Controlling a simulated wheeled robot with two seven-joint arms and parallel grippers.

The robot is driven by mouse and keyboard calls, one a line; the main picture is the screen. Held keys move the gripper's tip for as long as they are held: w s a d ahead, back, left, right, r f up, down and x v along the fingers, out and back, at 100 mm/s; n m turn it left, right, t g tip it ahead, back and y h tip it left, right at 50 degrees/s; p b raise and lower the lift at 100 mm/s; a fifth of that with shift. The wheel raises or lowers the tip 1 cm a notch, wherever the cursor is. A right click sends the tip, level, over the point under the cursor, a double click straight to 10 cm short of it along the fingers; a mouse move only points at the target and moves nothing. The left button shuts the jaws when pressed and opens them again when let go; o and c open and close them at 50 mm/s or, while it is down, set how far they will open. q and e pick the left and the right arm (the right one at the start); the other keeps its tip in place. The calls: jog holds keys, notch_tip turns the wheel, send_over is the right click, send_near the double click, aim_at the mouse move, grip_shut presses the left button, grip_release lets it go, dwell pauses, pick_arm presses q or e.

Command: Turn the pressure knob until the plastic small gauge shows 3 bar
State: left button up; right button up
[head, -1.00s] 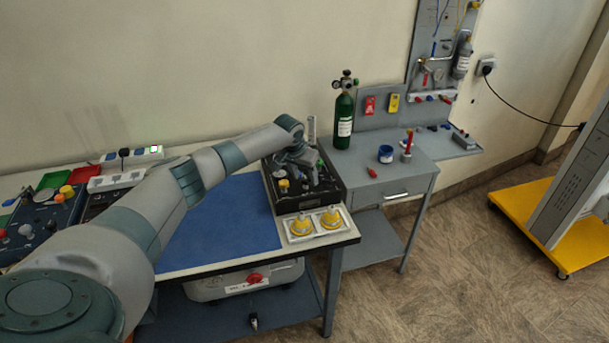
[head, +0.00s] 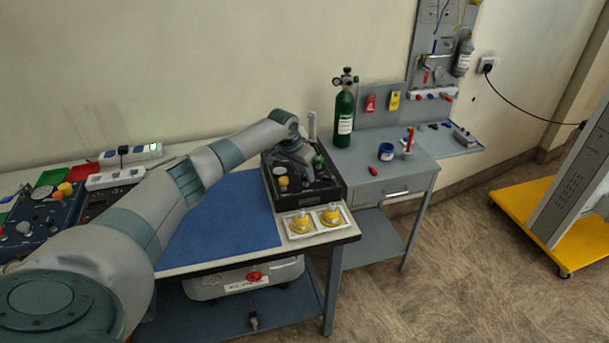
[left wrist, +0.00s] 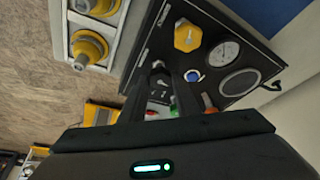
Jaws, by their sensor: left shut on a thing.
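The black trainer box (head: 331,197) stands on the right end of the bench. Its panel (left wrist: 214,16) shows in the left wrist view with a small round white-faced gauge (left wrist: 223,53); its reading is too small to tell. A yellow knob (left wrist: 187,37) and a blue-rimmed round fitting (left wrist: 192,76) sit near the gauge. My left gripper (head: 300,171) is down at the box. In the left wrist view my left gripper (left wrist: 162,78) is shut at the panel on what seems to be the pressure knob, mostly hidden between the fingers. My right gripper is not in view.
Two yellow fittings (head: 316,221) stand on a white plate in front of the box. A blue mat (head: 225,215) lies left of it. A green cylinder (head: 344,117) stands on the grey side table (head: 376,189). Power strips (head: 115,178) lie at the back left.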

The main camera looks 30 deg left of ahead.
pick_arm(q)
jog(key=m+h+b, duration=0.1)
jog(key=m+b, duration=0.3)
jog(key=shift+w+a+f+m+h+b, duration=0.15)
jog(key=shift+m+h+b, duration=0.15)
jog(key=shift+m+h, duration=0.1)
jog(key=shift+a+m+g+h+b, duration=0.1)
jog(key=shift+m+g+h+b, duration=0.3)
jog(key=shift+m+b, duration=0.6)
jog(key=shift+r, duration=0.2)
jog(key=o, duration=1)
jog(key=shift+o, duration=0.2)
jog(key=shift+r, duration=0.1)
